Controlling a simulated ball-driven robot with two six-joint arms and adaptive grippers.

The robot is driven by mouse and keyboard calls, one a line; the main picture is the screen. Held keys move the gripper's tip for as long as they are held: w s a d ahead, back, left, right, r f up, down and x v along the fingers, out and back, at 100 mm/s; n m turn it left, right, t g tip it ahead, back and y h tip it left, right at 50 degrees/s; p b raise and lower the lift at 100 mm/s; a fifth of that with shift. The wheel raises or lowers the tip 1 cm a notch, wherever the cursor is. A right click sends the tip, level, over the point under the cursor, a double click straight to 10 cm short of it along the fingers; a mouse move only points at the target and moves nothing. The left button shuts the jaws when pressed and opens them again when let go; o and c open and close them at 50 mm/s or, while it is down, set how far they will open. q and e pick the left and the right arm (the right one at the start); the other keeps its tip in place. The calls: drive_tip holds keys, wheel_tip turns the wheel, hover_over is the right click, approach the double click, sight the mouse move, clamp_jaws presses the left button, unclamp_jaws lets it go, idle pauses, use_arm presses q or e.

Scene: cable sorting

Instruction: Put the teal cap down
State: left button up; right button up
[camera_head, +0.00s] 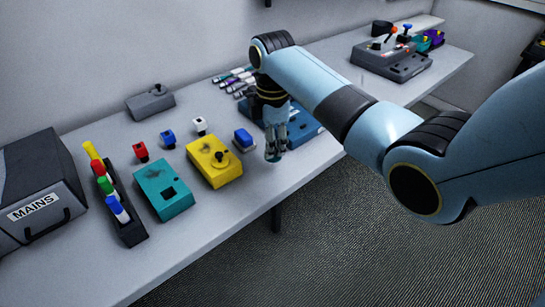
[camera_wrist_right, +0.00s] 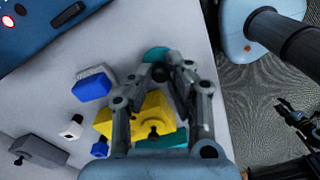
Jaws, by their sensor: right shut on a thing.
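The teal cap (camera_wrist_right: 155,54) is between the fingertips of my right gripper (camera_wrist_right: 167,66) in the right wrist view, and the fingers are shut on it. In the head view the right gripper (camera_head: 275,152) points down near the table's front edge, just right of the blue switch (camera_head: 244,138). Only a little of the teal cap shows there at the fingertips. I cannot tell whether it touches the table. What looks like my left gripper (camera_wrist_right: 294,114) shows small and dark over the floor in the right wrist view; its opening is unclear.
A yellow box (camera_head: 212,160) and a teal box (camera_head: 163,188) stand on the table (camera_head: 200,225) to the left. A blue unit (camera_head: 303,128) is behind and right of the gripper. A rack of colored caps (camera_head: 120,210) and a MAINS box (camera_head: 35,190) are farther left.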

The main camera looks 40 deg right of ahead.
drive_tip(key=shift+f, duration=0.3)
wheel_tip(320, 180, down, 3)
drive_tip(key=shift+r, duration=0.2)
drive_tip(key=shift+f, duration=0.5)
use_arm(q)
drive_tip(key=shift+d, duration=0.25)
use_arm(e)
drive_tip(key=o, duration=0.8)
drive_tip(key=shift+f, duration=0.1)
drive_tip(key=shift+c, duration=0.2)
use_arm(q)
drive_tip(key=shift+s+a, duration=0.1)
drive_tip(key=shift+a, duration=0.05)
